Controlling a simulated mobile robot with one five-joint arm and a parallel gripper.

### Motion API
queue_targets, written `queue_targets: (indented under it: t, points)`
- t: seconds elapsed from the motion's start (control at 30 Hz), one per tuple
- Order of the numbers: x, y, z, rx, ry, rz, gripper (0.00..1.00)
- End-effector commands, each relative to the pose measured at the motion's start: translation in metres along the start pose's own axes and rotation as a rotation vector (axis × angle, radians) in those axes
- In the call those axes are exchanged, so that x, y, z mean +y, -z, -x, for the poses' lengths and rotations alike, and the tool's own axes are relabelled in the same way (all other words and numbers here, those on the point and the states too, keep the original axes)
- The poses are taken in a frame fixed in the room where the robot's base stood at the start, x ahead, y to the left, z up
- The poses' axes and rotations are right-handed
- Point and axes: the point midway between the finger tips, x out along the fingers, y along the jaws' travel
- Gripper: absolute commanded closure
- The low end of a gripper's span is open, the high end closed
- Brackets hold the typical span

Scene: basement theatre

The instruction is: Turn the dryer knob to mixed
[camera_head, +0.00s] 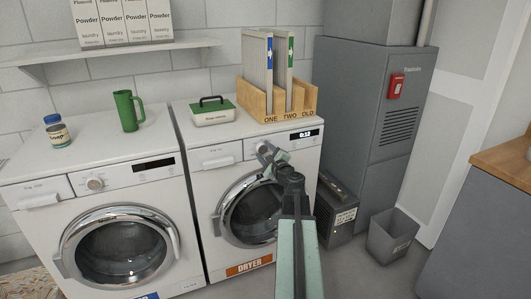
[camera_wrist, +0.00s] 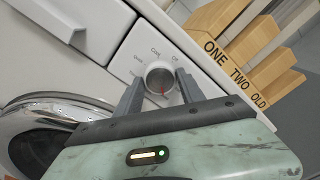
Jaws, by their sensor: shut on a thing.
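The dryer (camera_head: 205,185) is the white machine on the right, with an orange DRYER label on its lower front. Its round silver knob (camera_wrist: 159,74) shows in the wrist view on a white panel. Small lettering surrounds the knob; one word reads like "Off", the others are hard to read. A red mark shows on the knob's lower part in the picture. My gripper (camera_wrist: 158,84) is shut on the knob, one finger on each side.
A washer (camera_head: 60,205) stands left of the dryer. On the dryer top are a white box with a green lid (camera_head: 212,112) and a wooden rack (camera_head: 252,102) marked ONE, TWO, OLD. A grey furnace (camera_head: 350,100) and a grey bin (camera_head: 391,238) stand to the right.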

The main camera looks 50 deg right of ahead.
Motion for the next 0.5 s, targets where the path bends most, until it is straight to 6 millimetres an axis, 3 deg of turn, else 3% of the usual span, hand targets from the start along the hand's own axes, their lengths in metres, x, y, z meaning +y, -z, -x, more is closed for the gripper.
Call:
queue_targets:
  t: [0.5]
  points:
    - [-0.0003,0.0015,0.0011,0.003,0.002,-0.13,0.95]
